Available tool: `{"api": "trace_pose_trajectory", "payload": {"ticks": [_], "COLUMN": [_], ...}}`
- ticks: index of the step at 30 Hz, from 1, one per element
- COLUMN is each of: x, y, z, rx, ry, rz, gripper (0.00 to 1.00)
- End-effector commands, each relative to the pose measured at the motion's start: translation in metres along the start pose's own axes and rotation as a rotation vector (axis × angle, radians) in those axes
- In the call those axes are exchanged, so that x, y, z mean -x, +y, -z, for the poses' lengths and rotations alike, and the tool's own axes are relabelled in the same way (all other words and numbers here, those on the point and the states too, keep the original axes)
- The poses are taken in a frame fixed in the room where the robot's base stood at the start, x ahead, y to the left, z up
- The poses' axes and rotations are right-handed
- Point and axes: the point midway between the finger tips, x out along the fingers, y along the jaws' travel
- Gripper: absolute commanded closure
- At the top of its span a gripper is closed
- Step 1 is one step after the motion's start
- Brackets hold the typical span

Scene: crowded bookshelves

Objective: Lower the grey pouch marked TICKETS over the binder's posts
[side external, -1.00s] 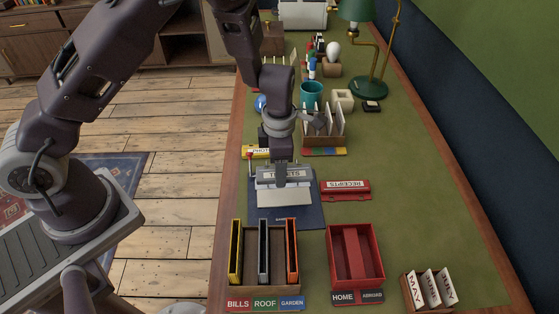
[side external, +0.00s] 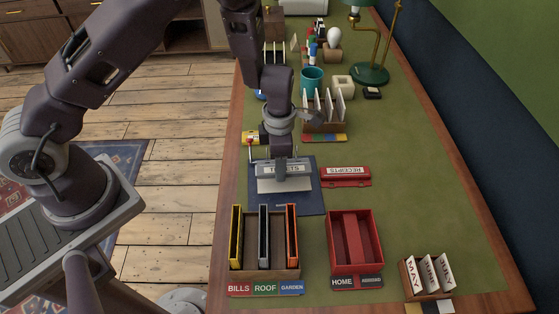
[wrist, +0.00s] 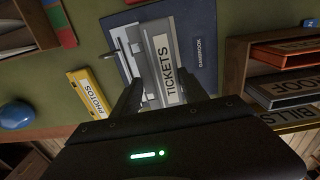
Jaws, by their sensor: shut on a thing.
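The grey pouch marked TICKETS (side external: 285,184) is held level by my gripper (side external: 283,162) over the open navy binder (side external: 290,207). In the wrist view, the pouch's white TICKETS label (wrist: 168,68) lies between my fingers, beside the binder cover lettered DAYBOOK (wrist: 203,52). My gripper is shut on the pouch's edge. Light metal parts (wrist: 119,44) show at the pouch's far side in the wrist view. The pouch and my fingers hide most of the binder's posts, so I cannot tell whether they are in its holes.
A slotted box with upright folders (side external: 250,258) and a red tray (side external: 355,242) stand in front. Green desk (side external: 420,180) at right is clear.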

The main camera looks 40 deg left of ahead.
Motion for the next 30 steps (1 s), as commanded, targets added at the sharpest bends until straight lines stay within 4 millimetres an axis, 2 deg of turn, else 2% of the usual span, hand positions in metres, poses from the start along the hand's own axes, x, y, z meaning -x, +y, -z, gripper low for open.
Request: {"api": "trace_pose_trajectory", "payload": {"ticks": [16, 30], "x": [-0.001, -0.015], "y": [0.0, 0.0], "z": [0.0, 0.0], "rx": [0.0, 0.0], "ry": [0.0, 0.0], "rz": [0.0, 0.0], "gripper": [0.91, 0.91]}}
